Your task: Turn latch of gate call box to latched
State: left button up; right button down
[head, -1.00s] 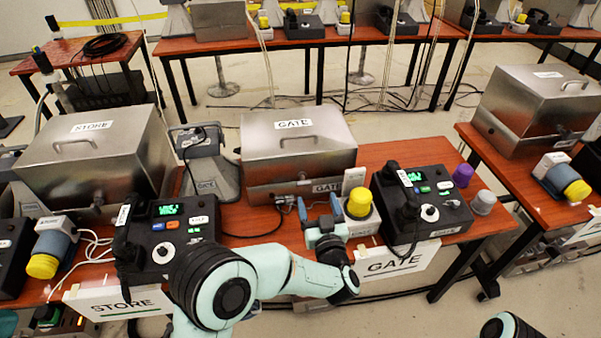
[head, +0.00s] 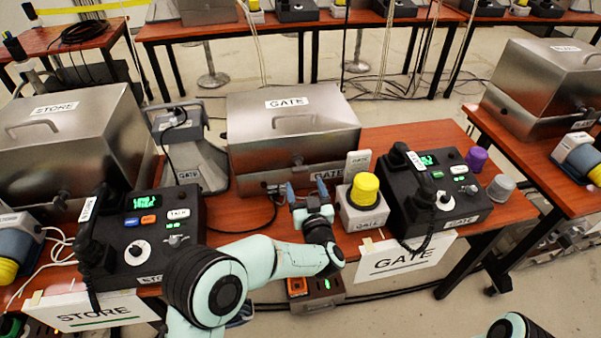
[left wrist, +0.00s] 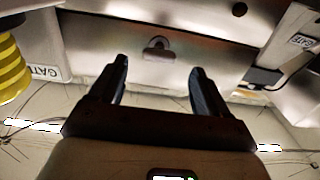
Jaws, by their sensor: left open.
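The gate call box (head: 290,125) is a metal case with a lid and GATE labels, near the middle of the head view. A small latch (head: 297,160) shows on its front. In the left wrist view the latch (left wrist: 157,45) is a small rounded fitting on the metal face, beyond and between my fingers. My left gripper (head: 306,188) is open and empty in front of the box, below the latch; its two dark fingers (left wrist: 158,70) point toward the face. It seems apart from the latch. The latch's exact turn is too small to tell. My right gripper is out of view.
A yellow-topped beacon (head: 365,188) stands close right of my left gripper, beside the GATE phone (head: 435,195). A loudspeaker (head: 188,150) and the STORE phone (head: 150,235) are to the left. A small cabled item (head: 276,190) lies left of the fingers.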

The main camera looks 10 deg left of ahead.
aim_at(301, 173)
pick_arm(q)
jog(key=x, duration=0.7)
jog(key=shift+b, duration=0.4)
jog(key=c, duration=1)
